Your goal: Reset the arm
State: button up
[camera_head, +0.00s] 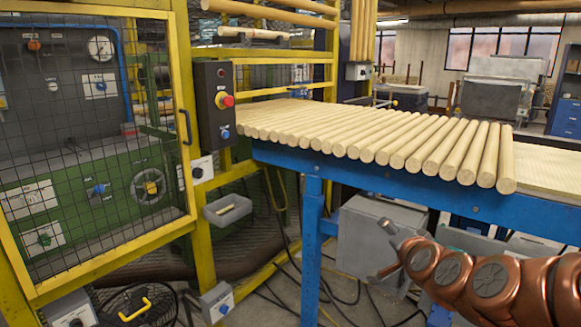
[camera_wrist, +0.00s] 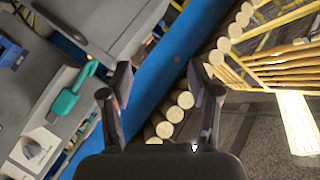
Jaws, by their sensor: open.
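My copper-coloured arm reaches in from the lower right of the head view, and my gripper (camera_head: 384,250) is at its left end, in front of and below the blue table edge. In the wrist view my gripper (camera_wrist: 160,88) has its two dark fingers spread wide apart with nothing held between them. Beyond the fingers are the blue table beam (camera_wrist: 158,78) and the ends of several wooden rods (camera_wrist: 174,114). The fingers look apart from both, though the exact distance is hard to tell.
Several turned rods (camera_head: 400,140) lie side by side on the blue-framed table (camera_head: 410,178). A yellow-framed mesh cage (camera_head: 185,110) with a control box (camera_head: 215,104) stands left. A grey cabinet (camera_head: 380,238) and cables are below the table. A small grey bin (camera_head: 228,212) hangs on the cage.

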jog(key=s+a+r+n+g+y+p, duration=0.1)
jog(key=s+a+n+g+p, duration=0.35)
jog(key=s, duration=0.35)
jog(key=s+a+n+g+y+p, duration=0.2)
jog(key=s+a+n+g+p, duration=0.15)
jog(key=s+a, duration=0.35)
jog(key=s+d+r+n+g+h+p, duration=0.1)
jog(key=s+r+g+p, duration=0.1)
jog(key=s, duration=0.6)
jog(key=s+d+r+g+h+p, duration=0.1)
jog(key=s+d+r+g+p, duration=0.1)
jog(key=s, duration=0.7)
jog(key=s+d+r+n+g+h+p, duration=0.1)
jog(key=s+d+r+g+p, duration=0.1)
jog(key=s+p, duration=0.4)
jog(key=s+r+g, duration=0.1)
jog(key=s+g, duration=0.1)
jog(key=shift+s+d+n, duration=0.2)
jog(key=shift+s+n, duration=0.1)
jog(key=shift+s, duration=0.1)
